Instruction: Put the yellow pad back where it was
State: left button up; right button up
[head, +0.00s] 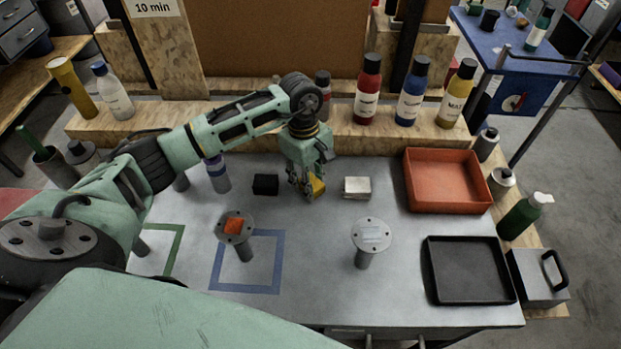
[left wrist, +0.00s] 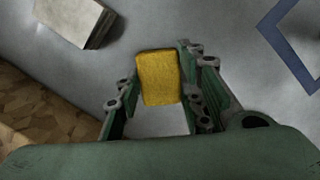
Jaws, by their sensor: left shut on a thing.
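The yellow pad (head: 318,187) is between the fingers of my left gripper (head: 309,190), which is shut on it. It also shows in the left wrist view (left wrist: 159,77), held between the two green fingers. In the head view the pad is over the grey table, between a black block (head: 265,184) on the left and a white-grey block (head: 357,187) on the right. I cannot tell whether it touches the table. My right gripper is not in view.
An orange pad (head: 234,226) lies on the left round stand, over a blue outlined square (head: 213,275). An orange tray (head: 412,200) and a black tray (head: 470,299) are at the right. Bottles line the wooden ledge behind.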

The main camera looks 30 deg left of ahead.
pick_arm(q)
jog(key=o, duration=1.1)
jog(key=shift+f, duration=0.1)
jog(key=shift+r, duration=0.2)
jog(key=shift+w+a+r, duration=0.1)
jog(key=shift+r, duration=0.25)
notch_tip(320, 180, up, 11)
jog(key=a+b, duration=0.1)
jog(key=b, duration=0.2)
